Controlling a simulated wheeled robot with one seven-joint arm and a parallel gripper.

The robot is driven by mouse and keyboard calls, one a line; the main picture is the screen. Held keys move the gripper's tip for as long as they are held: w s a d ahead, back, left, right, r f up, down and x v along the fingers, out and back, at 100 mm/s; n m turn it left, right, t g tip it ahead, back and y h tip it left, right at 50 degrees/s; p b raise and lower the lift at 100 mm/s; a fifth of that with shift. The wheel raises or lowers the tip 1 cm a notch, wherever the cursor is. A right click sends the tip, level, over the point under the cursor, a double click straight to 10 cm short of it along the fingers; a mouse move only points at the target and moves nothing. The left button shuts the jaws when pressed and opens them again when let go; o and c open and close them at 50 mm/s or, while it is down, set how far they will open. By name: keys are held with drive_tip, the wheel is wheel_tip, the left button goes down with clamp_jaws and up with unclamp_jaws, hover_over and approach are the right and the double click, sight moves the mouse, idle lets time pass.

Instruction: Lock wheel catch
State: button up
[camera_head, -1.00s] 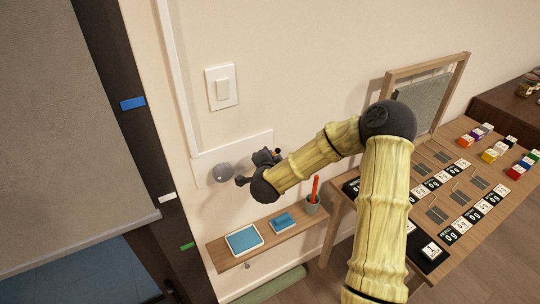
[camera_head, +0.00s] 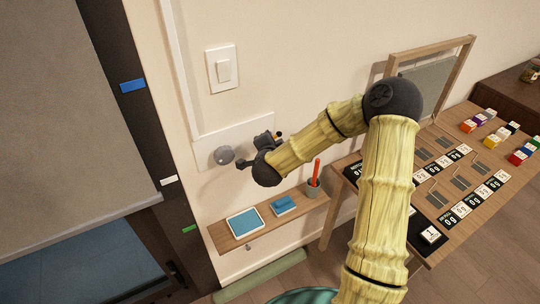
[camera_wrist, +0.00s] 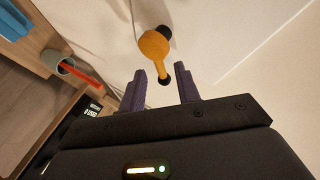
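An orange lever (camera_wrist: 153,46) with a rounded head, a narrow stem and a dark mount shows in the wrist view against the pale wall panel. Its stem points down between the fingers of my gripper (camera_wrist: 159,82). The two purple fingers are spread, with a gap on both sides of the stem; I cannot tell how deep the stem sits. In the head view my gripper (camera_head: 258,148) is at the white wall panel (camera_head: 206,146), right of a round grey knob (camera_head: 223,155). There, only a small orange bit shows behind the gripper, and most of the lever is hidden.
A small wall shelf (camera_head: 262,224) below holds two blue items and a cup (camera_head: 313,189) with an orange stick. A light switch (camera_head: 222,70) is above. A wooden table (camera_head: 440,240) with blocks and scales stands right. A grey blind (camera_head: 70,120) hangs left.

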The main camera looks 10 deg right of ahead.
drive_tip(key=b+v, duration=0.7)
drive_tip(key=v, duration=0.9)
drive_tip(key=shift+r, duration=0.1)
idle(0.5)
drive_tip(key=s+d+f+n+g+y+p, duration=0.1)
drive_tip(key=s+d+n+g+p, duration=0.1)
drive_tip(key=s+n+g, duration=0.3)
drive_tip(key=s+d+f+n+g+y+p, duration=0.2)
drive_tip(key=s+n+g+p, duration=0.3)
drive_tip(key=s+n, duration=0.3)
drive_tip(key=shift+s+d+f+n+g+y, duration=0.15)
drive_tip(key=shift+d+f+n+g+y, duration=0.15)
drive_tip(key=shift+d+n, duration=0.35)
